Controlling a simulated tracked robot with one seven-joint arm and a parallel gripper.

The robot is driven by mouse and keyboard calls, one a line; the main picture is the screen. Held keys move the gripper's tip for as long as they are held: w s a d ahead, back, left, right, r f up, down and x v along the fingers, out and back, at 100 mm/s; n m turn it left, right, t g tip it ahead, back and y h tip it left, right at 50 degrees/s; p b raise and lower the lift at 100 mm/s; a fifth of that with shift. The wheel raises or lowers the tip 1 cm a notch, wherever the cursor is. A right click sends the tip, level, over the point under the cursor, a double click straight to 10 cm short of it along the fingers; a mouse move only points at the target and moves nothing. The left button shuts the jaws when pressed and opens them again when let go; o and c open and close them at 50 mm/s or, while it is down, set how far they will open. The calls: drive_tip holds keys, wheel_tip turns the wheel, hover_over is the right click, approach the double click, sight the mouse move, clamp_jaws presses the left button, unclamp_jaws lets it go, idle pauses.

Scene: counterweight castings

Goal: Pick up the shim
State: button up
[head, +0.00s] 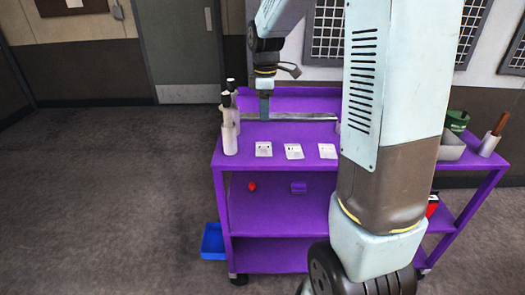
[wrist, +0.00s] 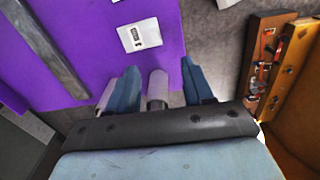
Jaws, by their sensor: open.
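I cannot say for certain which thing is the shim. Three small flat pale pieces with dark markings lie in a row on the purple cart's (head: 305,133) top: a left one (head: 264,149), a middle one (head: 294,151) and a right one (head: 327,151). One flat pale piece (wrist: 139,35) shows in the wrist view, ahead of my fingers. A long grey metal bar (head: 305,117) lies along the back of the top; it also shows in the wrist view (wrist: 45,45). My gripper (head: 264,114) hangs over the cart's left part, open, its blue fingers apart in the wrist view (wrist: 160,75).
Two pale dark-topped bottles, front (head: 228,132) and rear (head: 235,115), stand at the cart's left edge. A grey tray (head: 451,148) and a cup with a brown handle (head: 490,144) are at the right. My arm hides the middle right. A blue bin (head: 213,242) sits on the floor.

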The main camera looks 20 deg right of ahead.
drive_tip(key=w+f, duration=0.1)
hover_over(264, 147)
drive_tip(key=shift+n, duration=0.4)
wheel_tip(264, 147, down, 9)
drive_tip(key=shift+s+a+f, duration=0.1)
drive_tip(key=shift+f, duration=2.5)
drive_tip(key=shift+c, duration=0.3)
clamp_jaws()
